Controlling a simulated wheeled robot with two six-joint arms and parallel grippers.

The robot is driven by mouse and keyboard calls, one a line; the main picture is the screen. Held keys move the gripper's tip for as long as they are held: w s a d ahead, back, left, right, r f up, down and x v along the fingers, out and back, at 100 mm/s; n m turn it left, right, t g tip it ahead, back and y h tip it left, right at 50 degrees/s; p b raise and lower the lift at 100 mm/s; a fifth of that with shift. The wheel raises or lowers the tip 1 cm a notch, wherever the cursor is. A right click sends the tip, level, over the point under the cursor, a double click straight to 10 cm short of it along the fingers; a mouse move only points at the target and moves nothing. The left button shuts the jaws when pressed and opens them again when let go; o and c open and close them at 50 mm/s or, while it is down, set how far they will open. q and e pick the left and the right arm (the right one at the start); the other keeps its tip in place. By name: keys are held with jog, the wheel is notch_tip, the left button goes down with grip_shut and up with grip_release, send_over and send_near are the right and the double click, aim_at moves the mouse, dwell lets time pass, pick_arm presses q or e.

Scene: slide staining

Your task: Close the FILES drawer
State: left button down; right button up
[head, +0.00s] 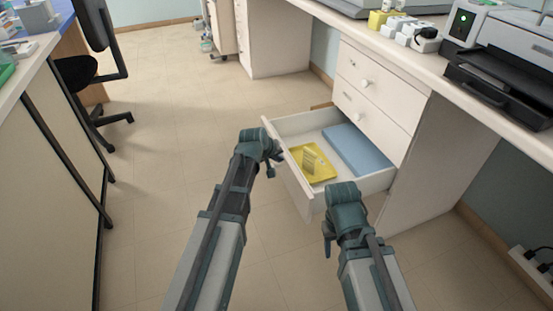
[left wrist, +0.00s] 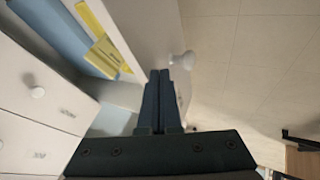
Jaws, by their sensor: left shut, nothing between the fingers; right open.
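The open bottom drawer (head: 292,181) is pulled well out of the white drawer cabinet (head: 375,85). Its label is not readable. It holds a yellow tray (head: 322,172) and a flat blue item (head: 358,148). My left gripper (head: 273,163) is shut and empty by the far end of the drawer's front panel. In the left wrist view, its closed fingers (left wrist: 160,100) are close to the panel (left wrist: 145,25) and its round knob (left wrist: 184,60). I cannot tell whether they touch. My right gripper (head: 328,240) is open and empty, in front of the near end of the drawer.
Two closed drawers with round knobs (head: 365,83) sit above the open one. A printer (head: 510,60) stands on the counter at the right. A black chair (head: 88,70) and a white bench (head: 45,190) are at the left. The floor (head: 170,150) between is clear.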

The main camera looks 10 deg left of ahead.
pick_arm(q)
jog(key=w+d, duration=0.5)
jog(key=d, duration=0.3)
jog(key=w+d, duration=0.6)
jog(key=d, duration=0.2)
jog(key=w+d, duration=0.5)
jog(key=d, duration=0.3)
jog(key=shift+w+d, duration=0.35)
jog(key=shift+s+a, duration=0.1)
jog(key=shift+a, duration=0.05)
